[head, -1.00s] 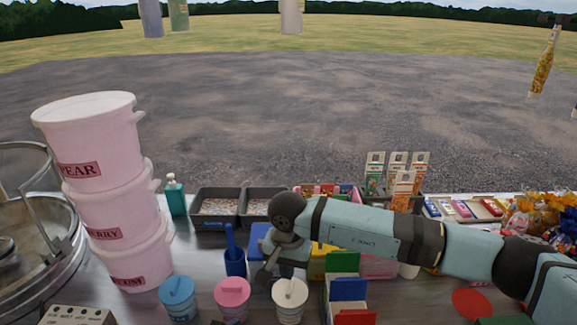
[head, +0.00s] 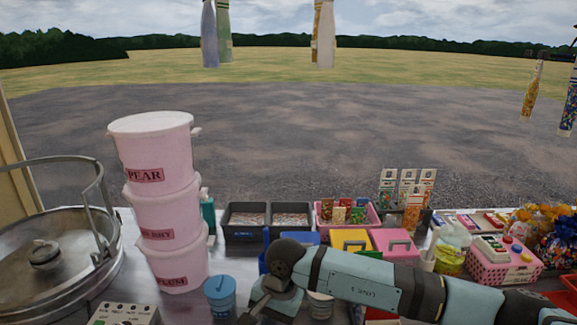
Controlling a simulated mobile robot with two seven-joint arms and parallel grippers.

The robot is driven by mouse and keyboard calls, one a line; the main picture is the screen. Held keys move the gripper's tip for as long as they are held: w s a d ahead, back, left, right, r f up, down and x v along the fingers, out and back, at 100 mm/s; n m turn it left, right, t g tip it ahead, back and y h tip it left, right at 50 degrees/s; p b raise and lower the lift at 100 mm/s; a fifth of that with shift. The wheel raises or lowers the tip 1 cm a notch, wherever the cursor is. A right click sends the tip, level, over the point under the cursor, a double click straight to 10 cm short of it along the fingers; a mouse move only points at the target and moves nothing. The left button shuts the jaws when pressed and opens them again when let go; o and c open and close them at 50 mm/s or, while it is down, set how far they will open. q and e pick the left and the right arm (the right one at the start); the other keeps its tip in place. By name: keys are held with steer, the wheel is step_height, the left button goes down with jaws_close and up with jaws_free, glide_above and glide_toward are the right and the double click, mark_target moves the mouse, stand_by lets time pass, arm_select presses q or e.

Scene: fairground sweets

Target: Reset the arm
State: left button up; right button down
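My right arm reaches in from the right edge of the head view, across the front of the counter. Its gripper (head: 262,304) points down and to the left at the bottom middle, close to a blue lidded tub (head: 220,296). The fingers are small and dark, and I cannot tell whether they are apart or hold anything. My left arm and gripper are not in view.
Pink buckets (head: 160,207) stand stacked on the left, beside a round metal machine (head: 45,255). Dark trays (head: 244,227), a pink box (head: 396,244), card stands (head: 413,212) and a pink spotted basket (head: 503,267) crowd the counter. Bottles hang above.

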steer(key=s+a+r+m+g+y+p, duration=0.2)
steer(key=s+a+r+m+g+y, duration=0.3)
steer(key=s+a+m+y, duration=0.7)
steer(key=w+d+f+n+t+h+p, duration=0.1)
steer(key=w+d+f+n+t, duration=0.1)
steer(key=d+n+t, duration=1.25)
steer(key=w+d+f+n+t+h+p, duration=0.2)
steer(key=d+n+t, duration=0.45)
steer(key=n, duration=1.45)
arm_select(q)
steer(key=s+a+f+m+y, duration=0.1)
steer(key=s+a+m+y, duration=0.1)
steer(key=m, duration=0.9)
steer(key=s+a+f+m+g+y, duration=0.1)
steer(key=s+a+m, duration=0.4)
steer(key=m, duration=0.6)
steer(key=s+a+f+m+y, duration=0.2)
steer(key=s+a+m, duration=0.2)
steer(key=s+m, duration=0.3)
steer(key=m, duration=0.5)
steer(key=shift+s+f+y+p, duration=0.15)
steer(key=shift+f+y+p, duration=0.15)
arm_select(e)
steer(key=s+d+f+m+g+h, duration=0.3)
steer(key=s+d+f+m+h, duration=0.5)
steer(key=s+d+f+m, duration=0.5)
step_height(320, 180, down, 3)
steer(key=d+m, duration=0.2)
steer(key=m, duration=0.1)
steer(key=shift+g, duration=0.4)
